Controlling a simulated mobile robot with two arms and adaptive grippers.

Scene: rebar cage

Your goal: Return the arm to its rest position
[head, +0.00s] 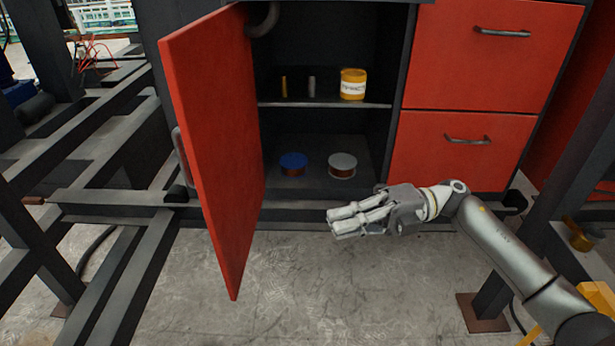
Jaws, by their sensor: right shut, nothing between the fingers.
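My right gripper (333,223) is in the head view, with its arm (500,247) coming in from the lower right. It is shut and empty, its fingers pointing left. It hangs in front of the open red cabinet, low, over the concrete floor. My left gripper is not in view.
The red cabinet door (217,150) stands open left of my gripper. A yellow can (353,85) and two small cylinders are on the upper shelf. A blue-topped spool (293,163) and a grey-topped spool (342,165) sit below. Dark metal beams (110,205) stand at left.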

